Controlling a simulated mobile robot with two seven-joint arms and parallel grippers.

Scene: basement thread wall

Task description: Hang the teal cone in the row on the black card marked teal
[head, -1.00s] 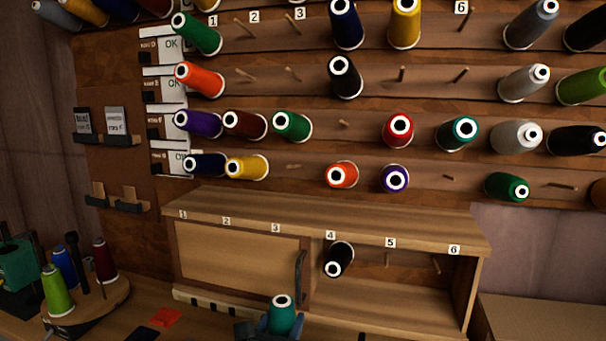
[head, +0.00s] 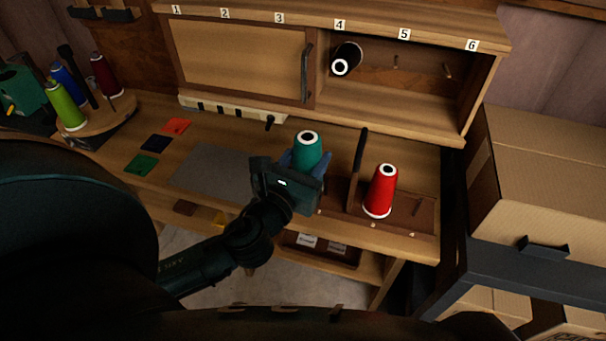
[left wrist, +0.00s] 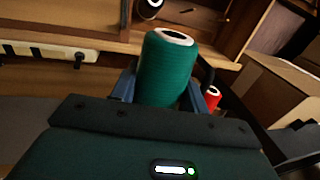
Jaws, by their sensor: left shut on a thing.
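The teal cone (head: 307,150) stands upright in my left gripper (head: 300,168), above the front part of the workbench. In the left wrist view the same teal cone (left wrist: 167,68) sits between the blue fingers, its white top end facing up. My left gripper is shut on it. The peg rows of the wall and the black card marked teal are outside the head view now. My right gripper is not in view.
A red cone (head: 381,190) stands in a bay right of an upright divider (head: 357,170). A cabinet behind has a sliding door (head: 240,60), a black cone (head: 346,58) in bay 4 and bare pegs in bays 5 and 6. Cardboard boxes (head: 535,165) stand right.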

